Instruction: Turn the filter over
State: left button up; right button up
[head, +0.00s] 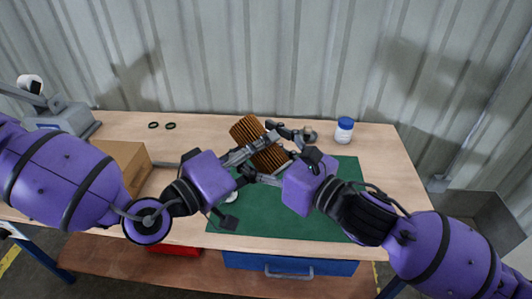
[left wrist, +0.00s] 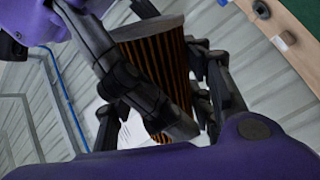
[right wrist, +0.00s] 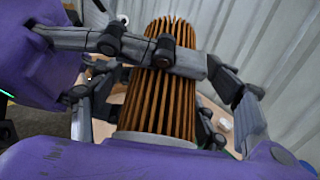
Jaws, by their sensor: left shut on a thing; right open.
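My right gripper (head: 282,158) is open, close to the filter's lower end. In the right wrist view the filter (right wrist: 160,100) stands between the right fingers, with the left gripper's finger crossing in front of its upper part. Whether the right fingers touch it is unclear.
A white bottle with a blue cap (head: 344,131) stands at the back right. Two black rings (head: 170,126) lie at the back left. A cardboard box (head: 118,160) stands at left. The mat's right side is clear.

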jog(key=c, duration=1.3)
pick_arm(q)
jog(key=o, duration=1.3)
jog(key=shift+c, duration=0.2)
jog(key=shift+s, duration=0.1)
